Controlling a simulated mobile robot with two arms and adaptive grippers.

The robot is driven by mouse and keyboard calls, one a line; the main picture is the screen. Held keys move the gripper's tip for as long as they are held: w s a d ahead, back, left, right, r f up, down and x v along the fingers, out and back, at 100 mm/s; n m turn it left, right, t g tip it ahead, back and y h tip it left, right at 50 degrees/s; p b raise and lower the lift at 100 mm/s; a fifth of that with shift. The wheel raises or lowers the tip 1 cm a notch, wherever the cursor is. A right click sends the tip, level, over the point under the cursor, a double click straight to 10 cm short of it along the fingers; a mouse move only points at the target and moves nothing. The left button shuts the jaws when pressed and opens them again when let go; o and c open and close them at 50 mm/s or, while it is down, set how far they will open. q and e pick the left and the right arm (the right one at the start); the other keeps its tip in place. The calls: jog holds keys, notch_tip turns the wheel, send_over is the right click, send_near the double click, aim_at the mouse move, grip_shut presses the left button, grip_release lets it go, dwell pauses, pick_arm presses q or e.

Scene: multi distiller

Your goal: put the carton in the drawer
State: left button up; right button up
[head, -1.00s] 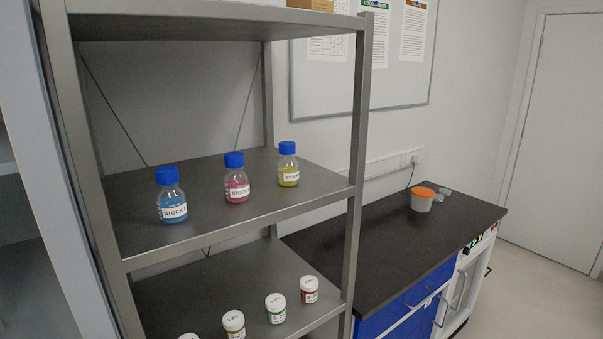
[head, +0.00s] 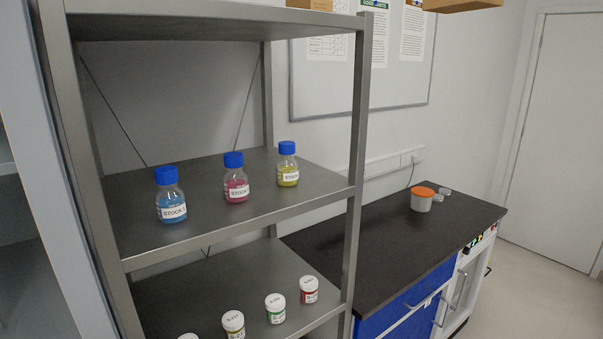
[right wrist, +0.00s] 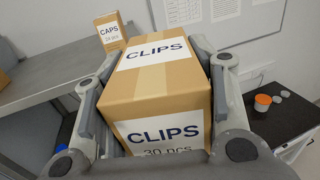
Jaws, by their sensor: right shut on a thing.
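A brown carton labelled CLIPS (right wrist: 160,92) fills the middle of the right wrist view. My right gripper (right wrist: 156,62) is shut on it, with one finger along each side. The underside of a brown carton (head: 463,4), seemingly the same one, shows at the top edge of the head view, high above the bench. A blue drawer front (head: 428,286) with a handle is under the black bench top in the head view; it looks shut. My left gripper is not in view.
A smaller CAPS carton (right wrist: 109,31) stands on the rack's top. The grey rack (head: 240,218) holds stock bottles and small jars. On the black bench (head: 350,262) stands an orange-lidded tub (head: 422,200); the bench's front part is clear. A wall board (head: 390,80) is behind.

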jog(key=w+a+f+n+y, duration=0.1)
jog(key=w+a+f, duration=0.15)
jog(key=f, duration=0.95)
jog(key=w+a+f+g+y, duration=0.15)
jog(key=w+f, duration=0.25)
jog(key=f, duration=0.8)
jog(key=w+a+f+n, duration=0.1)
jog(key=w+a+f, duration=0.2)
jog(key=f, duration=0.8)
jog(key=s+a+f+y, duration=0.1)
jog(key=s+f, duration=0.8)
jog(key=f, duration=0.6)
jog(key=s+a+f+y, duration=0.1)
jog(key=s+f, duration=0.7)
jog(key=f, duration=0.6)
jog(key=s+d+f+m+t+h, duration=0.1)
jog(key=s+m+h, duration=0.2)
jog(key=s+h, duration=0.2)
jog(key=s+d+f+m+t+h+b, duration=0.1)
jog(key=s+h, duration=0.4)
jog(key=s, duration=0.7)
jog(key=shift+d+f+m+h, duration=0.35)
jog(key=shift+d+f+m, duration=0.25)
jog(key=shift+f+m, duration=0.3)
